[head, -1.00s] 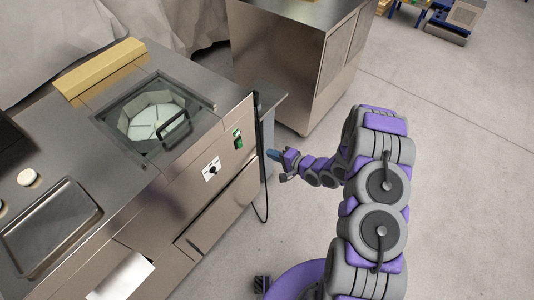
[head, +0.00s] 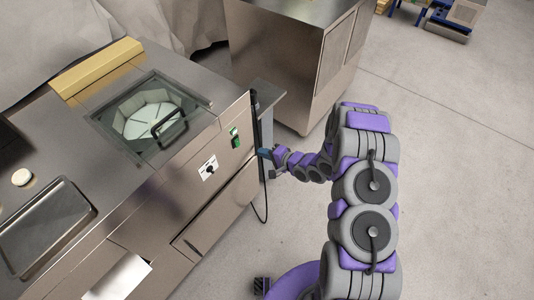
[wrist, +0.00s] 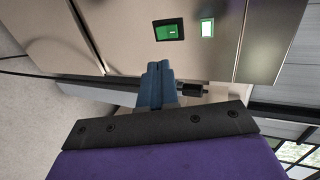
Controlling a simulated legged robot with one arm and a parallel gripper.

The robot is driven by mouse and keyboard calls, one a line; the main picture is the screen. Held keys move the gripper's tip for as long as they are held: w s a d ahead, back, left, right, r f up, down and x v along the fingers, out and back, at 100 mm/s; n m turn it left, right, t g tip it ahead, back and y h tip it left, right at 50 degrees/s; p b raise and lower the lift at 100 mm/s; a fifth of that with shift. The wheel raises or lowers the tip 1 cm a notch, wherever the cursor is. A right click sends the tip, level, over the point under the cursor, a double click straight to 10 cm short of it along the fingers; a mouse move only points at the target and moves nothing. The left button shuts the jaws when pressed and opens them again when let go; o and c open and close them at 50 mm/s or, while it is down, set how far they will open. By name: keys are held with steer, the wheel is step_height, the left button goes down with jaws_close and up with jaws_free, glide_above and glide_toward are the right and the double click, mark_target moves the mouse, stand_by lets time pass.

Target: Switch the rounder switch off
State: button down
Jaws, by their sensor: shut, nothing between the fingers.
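The rounder is the steel machine with a glass lid. Its green switch (head: 235,138) is on the front panel in the head view. In the wrist view a dark-framed green switch (wrist: 169,31) and a bright green-white part (wrist: 207,28) beside it show on the panel. My gripper (head: 264,154) is in front of the panel, right of and a little below the switch. Its blue fingers (wrist: 157,83) are together and empty, with the tips a little below the switch in the wrist view. I cannot tell whether they touch the panel.
A dial on a white plate (head: 209,168) sits left of the switch. The glass lid (head: 152,115) is on top. A black cable (head: 262,200) hangs at the machine's right edge. A steel cabinet (head: 285,60) stands behind.

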steer(key=b, duration=0.2)
glide_toward(238, 146)
steer(key=x, duration=0.5)
steer(key=shift+a, duration=0.15)
steer(key=shift+w+f, duration=0.15)
steer(key=shift+w, duration=0.55)
steer(key=shift+a+f, duration=0.1)
steer(key=shift+a, duration=0.65)
steer(key=shift+d+r, duration=0.25)
steer(key=shift+r, duration=0.2)
steer(key=shift+r+p, duration=0.4)
steer(key=shift+p, duration=0.05)
steer(key=shift+a, duration=0.1)
